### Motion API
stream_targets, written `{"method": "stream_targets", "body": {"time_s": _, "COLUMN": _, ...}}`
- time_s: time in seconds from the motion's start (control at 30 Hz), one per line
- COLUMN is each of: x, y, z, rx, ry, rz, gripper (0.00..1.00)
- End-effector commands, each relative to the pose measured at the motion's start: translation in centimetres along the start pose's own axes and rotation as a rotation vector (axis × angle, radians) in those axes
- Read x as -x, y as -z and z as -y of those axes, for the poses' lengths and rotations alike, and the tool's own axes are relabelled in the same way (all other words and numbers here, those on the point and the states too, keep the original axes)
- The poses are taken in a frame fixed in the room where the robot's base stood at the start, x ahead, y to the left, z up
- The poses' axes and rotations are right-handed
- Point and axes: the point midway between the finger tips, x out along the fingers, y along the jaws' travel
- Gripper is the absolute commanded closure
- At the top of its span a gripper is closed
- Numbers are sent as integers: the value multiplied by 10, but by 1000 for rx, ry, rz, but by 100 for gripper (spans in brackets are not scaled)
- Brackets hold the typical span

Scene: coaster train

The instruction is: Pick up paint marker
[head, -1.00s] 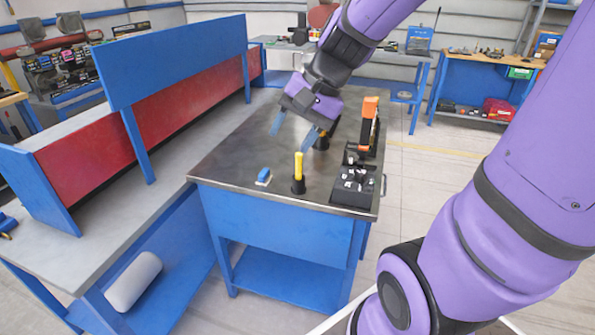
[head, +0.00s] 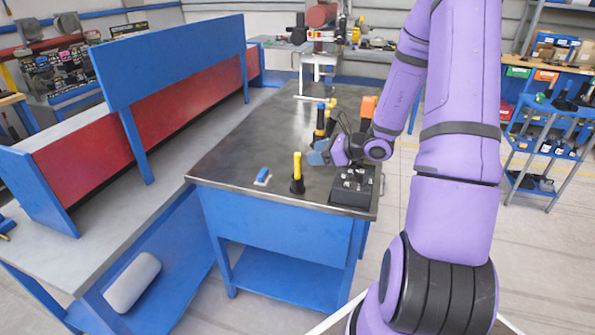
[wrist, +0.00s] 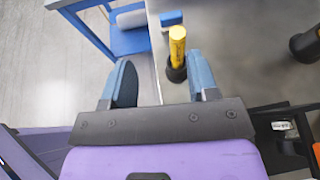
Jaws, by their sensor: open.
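A yellow paint marker (head: 297,166) stands upright in a black holder (head: 297,186) near the front edge of the steel-topped workbench. In the wrist view the marker (wrist: 177,44), with dark lettering, shows beyond my fingertips, nearer the right finger, with the black holder (wrist: 176,74) at its lower end. My gripper (head: 317,152) is just right of the marker in the head view, its blue fingers pointing left. In the wrist view my gripper (wrist: 162,72) is open with a gap between its two fingers. I cannot tell whether the holder's lower part is between them.
A small blue block (head: 262,175) lies left of the marker. A black tray (head: 352,187) of small parts is at the right front. Another yellow item with a blue top (head: 320,117) stands behind my gripper. The left part of the bench top is clear.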

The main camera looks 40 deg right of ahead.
Motion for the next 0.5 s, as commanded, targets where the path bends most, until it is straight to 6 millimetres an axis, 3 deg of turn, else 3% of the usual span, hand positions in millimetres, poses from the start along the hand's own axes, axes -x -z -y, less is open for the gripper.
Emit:
{"method": "stream_targets", "body": {"time_s": 0.17, "x": -3, "y": 15, "z": 11, "rx": -70, "ry": 46, "rz": 8, "gripper": 46}}
{"method": "stream_targets", "body": {"time_s": 0.5, "x": -48, "y": 15, "z": 14, "rx": -72, "ry": 47, "rz": 10, "gripper": 46}}
